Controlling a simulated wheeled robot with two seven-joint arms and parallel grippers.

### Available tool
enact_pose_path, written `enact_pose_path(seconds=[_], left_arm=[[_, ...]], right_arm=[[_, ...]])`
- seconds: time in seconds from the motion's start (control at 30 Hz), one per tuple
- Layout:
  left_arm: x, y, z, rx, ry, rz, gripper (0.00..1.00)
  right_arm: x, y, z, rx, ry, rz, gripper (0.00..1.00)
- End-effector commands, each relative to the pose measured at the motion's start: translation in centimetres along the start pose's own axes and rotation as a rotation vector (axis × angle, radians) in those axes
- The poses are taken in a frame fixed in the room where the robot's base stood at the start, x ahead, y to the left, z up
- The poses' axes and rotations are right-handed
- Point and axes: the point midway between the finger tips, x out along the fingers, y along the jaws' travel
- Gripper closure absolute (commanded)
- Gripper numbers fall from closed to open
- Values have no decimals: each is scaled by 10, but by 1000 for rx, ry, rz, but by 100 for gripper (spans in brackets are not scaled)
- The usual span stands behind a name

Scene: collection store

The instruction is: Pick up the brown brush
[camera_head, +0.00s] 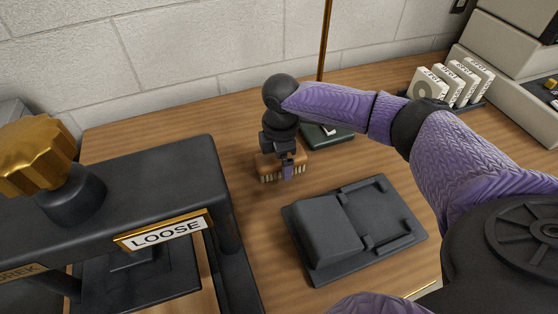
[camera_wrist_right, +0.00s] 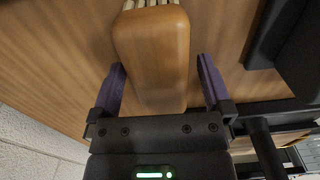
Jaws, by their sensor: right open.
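The brown brush (camera_head: 268,164) lies on the wooden table, its pale bristles showing along its near side in the head view. My right gripper (camera_head: 287,168) is over it and partly hides it. In the right wrist view the brush's smooth wooden back (camera_wrist_right: 152,50) reaches between the two purple fingers of my right gripper (camera_wrist_right: 164,88). The fingers stand open, one on each side of the brush, with a visible gap at least on the right side. My left gripper is not in view.
A black tray-like holder (camera_head: 385,250) lies just right of the brush. A black press labelled LOOSE (camera_head: 180,160) with a gold knob (camera_head: 38,155) stands at left. A dark base (camera_head: 335,140) with a brass pole (camera_head: 324,45) is behind. White numbered tags (camera_head: 428,88) stand at back right.

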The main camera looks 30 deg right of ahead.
Motion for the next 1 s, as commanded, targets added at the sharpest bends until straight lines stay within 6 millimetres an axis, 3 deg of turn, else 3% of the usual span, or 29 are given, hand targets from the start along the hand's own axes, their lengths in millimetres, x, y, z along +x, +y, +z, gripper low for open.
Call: enact_pose_path(seconds=[0.17, 0.5, 0.6, 0.83, 1.0], left_arm=[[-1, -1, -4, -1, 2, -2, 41], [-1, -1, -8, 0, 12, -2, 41], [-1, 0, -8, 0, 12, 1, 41], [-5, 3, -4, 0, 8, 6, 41], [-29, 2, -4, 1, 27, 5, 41]], right_arm=[[-2, 0, 0, 0, 1, 2, 2], [-2, 0, 0, 0, 1, 2, 74], [-2, 0, 0, 0, 1, 2, 91], [-8, 0, 0, 0, 1, 3, 92], [-54, 1, 0, 0, 3, 8, 92]])
